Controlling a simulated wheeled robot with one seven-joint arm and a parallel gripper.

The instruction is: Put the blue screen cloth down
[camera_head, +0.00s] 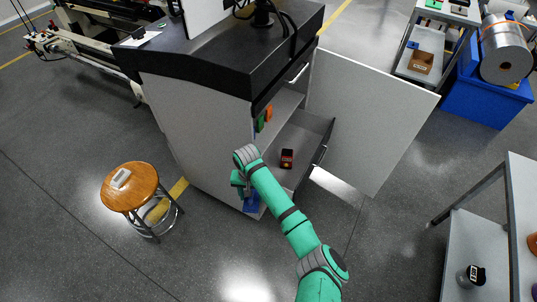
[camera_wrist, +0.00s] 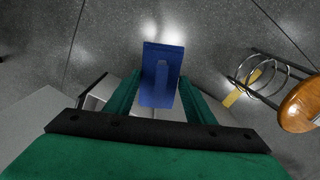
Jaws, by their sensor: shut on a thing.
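The blue screen cloth (camera_wrist: 150,62) is between the two green fingers of my gripper (camera_wrist: 158,92) in the wrist view. It looks like a flat blue rectangle with a raised ridge down its middle. My gripper is shut on it. In the head view, my gripper (camera_head: 240,184) is beside the lower front of the grey cabinet, and a little of the blue cloth (camera_head: 251,204) shows below it. The cloth hangs over the dark floor; its exact height is hard to tell.
The cabinet door (camera_head: 365,120) stands open. An open drawer (camera_head: 308,135) holds a black and red device (camera_head: 287,158). Grey shelving (camera_head: 500,240) is at right.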

